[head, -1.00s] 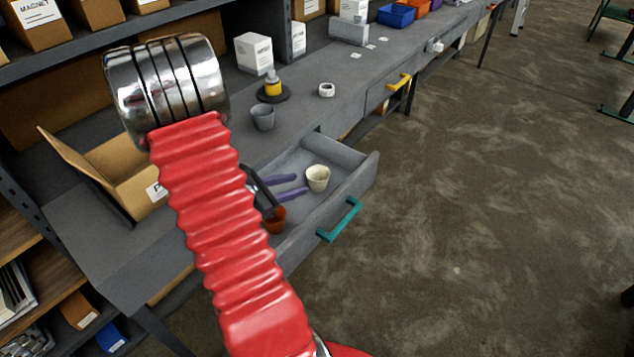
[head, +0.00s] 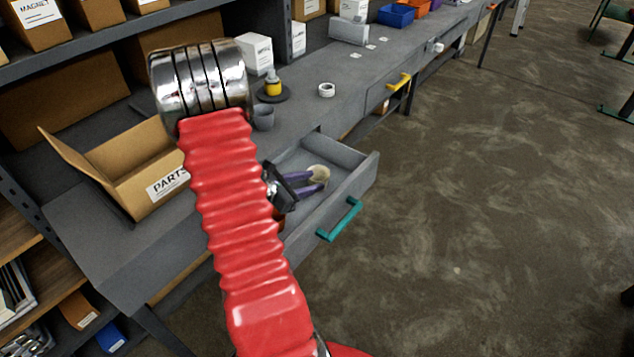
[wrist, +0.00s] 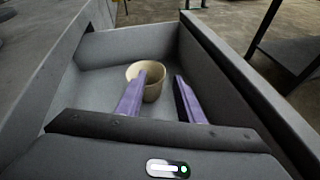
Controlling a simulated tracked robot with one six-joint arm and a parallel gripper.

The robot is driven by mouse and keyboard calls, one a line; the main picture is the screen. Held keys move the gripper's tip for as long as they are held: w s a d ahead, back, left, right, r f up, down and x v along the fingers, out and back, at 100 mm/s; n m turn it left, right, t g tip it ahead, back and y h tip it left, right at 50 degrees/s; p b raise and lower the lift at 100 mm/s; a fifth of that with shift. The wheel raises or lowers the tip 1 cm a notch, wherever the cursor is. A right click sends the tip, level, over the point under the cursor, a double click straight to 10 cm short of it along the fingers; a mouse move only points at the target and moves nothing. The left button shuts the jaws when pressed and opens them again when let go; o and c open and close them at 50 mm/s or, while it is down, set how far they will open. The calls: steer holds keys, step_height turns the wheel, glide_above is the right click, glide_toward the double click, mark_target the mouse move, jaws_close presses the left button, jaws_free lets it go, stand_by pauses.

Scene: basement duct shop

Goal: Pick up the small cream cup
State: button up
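The small cream cup (head: 319,171) stands in the open grey drawer (head: 345,153). In the wrist view the cream cup (wrist: 153,91) is upright on the drawer floor, ahead of my gripper. My gripper (wrist: 160,76) is open, its two purple fingers apart and pointing at the cup. The left finger overlaps the cup's front; the right finger is to its right with a gap. In the head view my gripper (head: 319,181) has its fingertips at the cup, partly covering it. I cannot tell whether a finger touches it.
An orange-brown cup (head: 279,212) in the drawer is mostly hidden by my arm. The drawer front carries a teal handle (head: 339,219).

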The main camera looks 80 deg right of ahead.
steer(key=x, duration=0.3)
steer(key=shift+f, duration=0.15)
steer(key=shift+c, duration=0.2)
jaws_close()
stand_by(0.4)
